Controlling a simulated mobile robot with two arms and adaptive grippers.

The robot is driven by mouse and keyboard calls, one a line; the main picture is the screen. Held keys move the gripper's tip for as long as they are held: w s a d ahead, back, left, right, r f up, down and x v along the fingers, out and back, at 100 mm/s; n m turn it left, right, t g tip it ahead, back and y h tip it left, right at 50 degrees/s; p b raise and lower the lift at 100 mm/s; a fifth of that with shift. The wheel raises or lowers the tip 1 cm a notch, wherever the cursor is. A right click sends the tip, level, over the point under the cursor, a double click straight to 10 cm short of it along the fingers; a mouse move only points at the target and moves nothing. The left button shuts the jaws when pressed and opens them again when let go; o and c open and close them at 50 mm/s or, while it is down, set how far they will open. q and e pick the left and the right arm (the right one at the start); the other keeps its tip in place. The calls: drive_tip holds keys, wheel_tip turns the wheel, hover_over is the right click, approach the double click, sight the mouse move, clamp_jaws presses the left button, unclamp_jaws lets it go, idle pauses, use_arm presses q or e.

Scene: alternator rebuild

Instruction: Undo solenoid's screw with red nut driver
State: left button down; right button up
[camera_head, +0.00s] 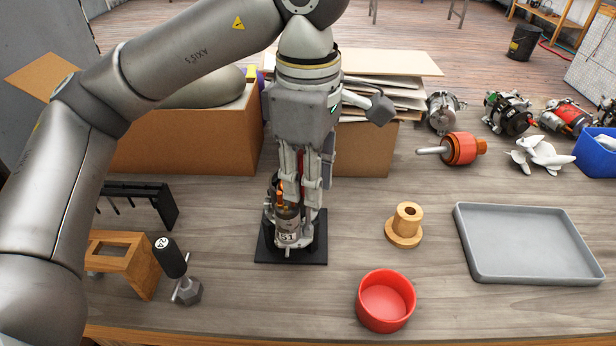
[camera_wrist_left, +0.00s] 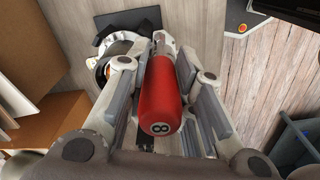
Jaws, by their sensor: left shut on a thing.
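My left gripper (camera_head: 300,188) comes down over the alternator with the solenoid (camera_head: 287,224), which stands on a black square base (camera_head: 312,252). In the left wrist view my left gripper (camera_wrist_left: 165,80) is shut on the red nut driver (camera_wrist_left: 158,98), its handle end marked 8 facing the camera. The driver points away toward the alternator (camera_wrist_left: 104,68). My right gripper is not in view.
Cardboard boxes (camera_head: 190,145) stand behind.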

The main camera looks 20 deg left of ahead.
use_arm(q)
drive_tip(key=shift+n, duration=1.1)
drive_tip(key=n, duration=0.3)
drive_tip(key=shift+b, duration=0.3)
drive_tip(key=n, duration=0.4)
drive_tip(key=shift+b, duration=0.3)
drive_tip(key=shift+n, duration=1.3)
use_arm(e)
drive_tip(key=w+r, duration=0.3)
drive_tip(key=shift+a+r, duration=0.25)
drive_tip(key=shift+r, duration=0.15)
